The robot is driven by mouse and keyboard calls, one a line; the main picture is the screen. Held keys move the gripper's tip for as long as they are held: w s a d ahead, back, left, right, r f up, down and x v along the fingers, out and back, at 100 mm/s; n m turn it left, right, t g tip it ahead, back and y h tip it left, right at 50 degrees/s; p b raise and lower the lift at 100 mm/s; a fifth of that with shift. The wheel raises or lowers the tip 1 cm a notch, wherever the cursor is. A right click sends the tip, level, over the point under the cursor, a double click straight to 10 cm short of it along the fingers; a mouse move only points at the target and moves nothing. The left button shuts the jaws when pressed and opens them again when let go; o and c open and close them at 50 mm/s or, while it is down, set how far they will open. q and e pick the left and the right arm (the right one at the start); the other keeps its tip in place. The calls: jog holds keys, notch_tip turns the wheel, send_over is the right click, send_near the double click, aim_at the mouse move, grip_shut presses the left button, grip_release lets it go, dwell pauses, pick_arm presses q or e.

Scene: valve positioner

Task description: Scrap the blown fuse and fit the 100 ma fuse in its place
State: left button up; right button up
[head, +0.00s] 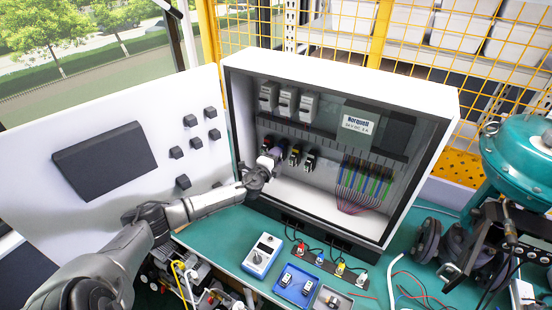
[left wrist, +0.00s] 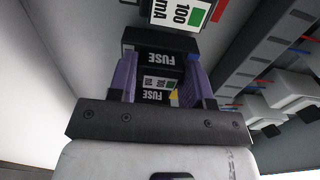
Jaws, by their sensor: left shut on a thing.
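My left gripper (head: 264,166) is inside the open cabinet, at the left end of a row of small dark fuse holders (head: 295,155). In the left wrist view its purple fingers (left wrist: 165,85) are shut on a dark fuse piece (left wrist: 157,97) with white FUSE lettering. My right gripper is not in view.
The cabinet wall (head: 420,165) and open door (head: 100,110) flank my arm. A teal valve actuator (head: 515,160) stands right.

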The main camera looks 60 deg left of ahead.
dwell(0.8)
pick_arm(q)
jog(key=o, duration=1.3)
jog(key=p+v, duration=0.2)
jog(key=v, duration=0.5)
dwell(0.8)
